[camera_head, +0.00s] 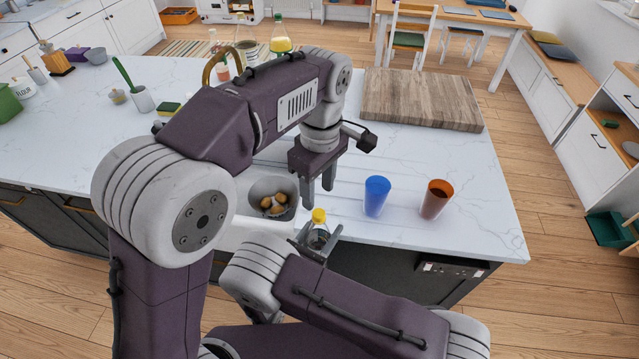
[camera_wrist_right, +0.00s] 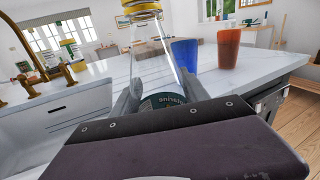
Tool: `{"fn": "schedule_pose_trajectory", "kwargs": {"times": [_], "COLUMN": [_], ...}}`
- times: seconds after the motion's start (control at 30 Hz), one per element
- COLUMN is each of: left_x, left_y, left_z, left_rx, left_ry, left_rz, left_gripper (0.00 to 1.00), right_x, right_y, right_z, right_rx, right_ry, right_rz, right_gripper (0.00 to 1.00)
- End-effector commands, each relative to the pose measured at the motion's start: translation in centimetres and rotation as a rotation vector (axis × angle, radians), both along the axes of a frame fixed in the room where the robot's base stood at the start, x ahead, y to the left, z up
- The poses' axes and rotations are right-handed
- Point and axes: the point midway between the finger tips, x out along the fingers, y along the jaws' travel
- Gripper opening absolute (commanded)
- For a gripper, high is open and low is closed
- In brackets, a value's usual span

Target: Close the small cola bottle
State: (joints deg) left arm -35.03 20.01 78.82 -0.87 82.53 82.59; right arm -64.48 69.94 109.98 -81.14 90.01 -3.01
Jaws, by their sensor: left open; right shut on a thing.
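The small cola bottle (camera_head: 318,238) is clear and looks nearly upright, with a dark label low on its side in the right wrist view (camera_wrist_right: 152,58). A yellow cap (camera_head: 319,215) is at its top; the wrist view cuts off the top of the cap (camera_wrist_right: 141,8), and I cannot tell how tightly it sits. My right gripper (camera_head: 319,232) is shut on the bottle's body, just in front of the counter edge. My left gripper (camera_head: 318,188) is open and empty, fingers pointing down, a little above the cap.
A blue cup (camera_head: 377,196) and a brown cup (camera_head: 435,199) stand on the counter (camera_head: 484,223) to the right. A wooden board (camera_head: 421,99) lies behind them. My left arm hides part of the counter.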

Motion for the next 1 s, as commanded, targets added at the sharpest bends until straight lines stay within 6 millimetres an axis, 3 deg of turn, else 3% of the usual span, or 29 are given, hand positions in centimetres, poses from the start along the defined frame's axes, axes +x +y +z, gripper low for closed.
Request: {"fn": "schedule_pose_trajectory", "kwargs": {"times": [0.1,0.53,1.0], "left_x": [0.1,0.2,0.2], "left_y": [-0.1,-0.3,-0.1], "left_z": [0.4,0.4,-6.4], "left_rx": [-0.002,-0.010,-0.009], "left_ry": [-0.008,-0.018,-0.018], "left_rz": [0.118,0.116,0.115], "left_gripper": [0.46,0.46,0.46], "right_x": [0.0,0.0,0.0], "right_y": [0.0,0.0,0.0], "right_z": [0.0,0.0,0.0], "right_rx": [-0.001,-0.001,-0.001], "right_ry": [-0.001,-0.001,-0.001], "right_rz": [0.000,0.000,0.000], "right_gripper": [0.00,0.00,0.00]}}
